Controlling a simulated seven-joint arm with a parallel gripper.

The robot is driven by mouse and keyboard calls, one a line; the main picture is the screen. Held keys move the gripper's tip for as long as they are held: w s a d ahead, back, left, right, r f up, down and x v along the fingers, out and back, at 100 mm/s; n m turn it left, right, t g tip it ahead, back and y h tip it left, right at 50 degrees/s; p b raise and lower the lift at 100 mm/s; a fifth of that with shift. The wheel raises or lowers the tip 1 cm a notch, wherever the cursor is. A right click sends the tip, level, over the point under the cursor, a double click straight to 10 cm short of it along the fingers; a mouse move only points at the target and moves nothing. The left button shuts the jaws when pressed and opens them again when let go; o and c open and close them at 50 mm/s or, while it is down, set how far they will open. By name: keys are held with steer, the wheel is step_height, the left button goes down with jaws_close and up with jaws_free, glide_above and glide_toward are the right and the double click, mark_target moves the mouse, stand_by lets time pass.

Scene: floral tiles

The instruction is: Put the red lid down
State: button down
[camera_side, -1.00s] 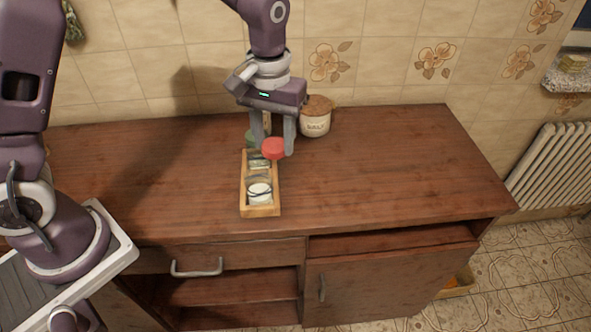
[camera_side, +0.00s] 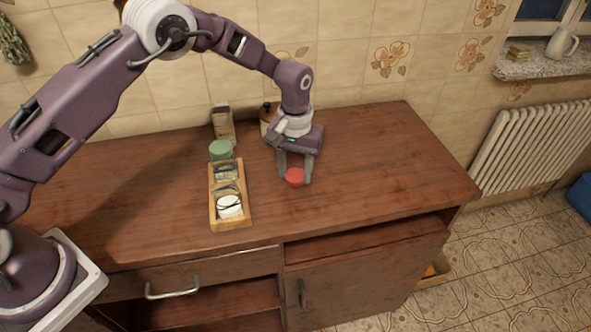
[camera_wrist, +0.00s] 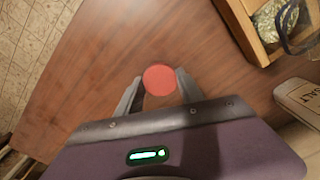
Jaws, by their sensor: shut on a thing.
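The red lid (camera_side: 294,177) is a small round disc, low over or on the wooden counter, right of the wooden rack; I cannot tell if it touches the surface. It also shows in the wrist view (camera_wrist: 159,79), lying flat-side toward the camera. My gripper (camera_side: 295,179) points down and is shut on the red lid, with one finger on each side of it. In the wrist view the fingertips (camera_wrist: 158,84) meet the lid's left and right edges.
The wooden rack (camera_side: 243,222) holds several jars, one with a white top. A container (camera_side: 266,112) is partly hidden behind my arm. The counter to the right (camera_side: 400,165) is clear.

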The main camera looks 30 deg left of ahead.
steer(key=c, duration=0.7)
jaws_free()
steer(key=shift+f, duration=0.1)
steer(key=shift+c, duration=0.2)
step_height(320, 180, up, 12)
steer(key=shift+r, duration=0.2)
step_height(320, 180, up, 11)
steer(key=t, duration=0.1)
glide_above(295, 175)
steer(key=s+a, duration=0.4)
steer(key=s, duration=0.2)
steer(key=s+a+r+m+t, duration=0.1)
steer(key=s+a+r+t, duration=0.15)
steer(key=s+r, duration=0.6)
steer(key=s+a+f+m+t, duration=0.1)
steer(key=s+a+f, duration=0.1)
steer(key=s, duration=0.7)
steer(key=s+a+f+m+t, duration=0.1)
steer(key=s+a+f, duration=0.1)
steer(key=s, duration=0.8)
steer(key=shift+s+f, duration=0.2)
steer(key=shift+s, duration=0.1)
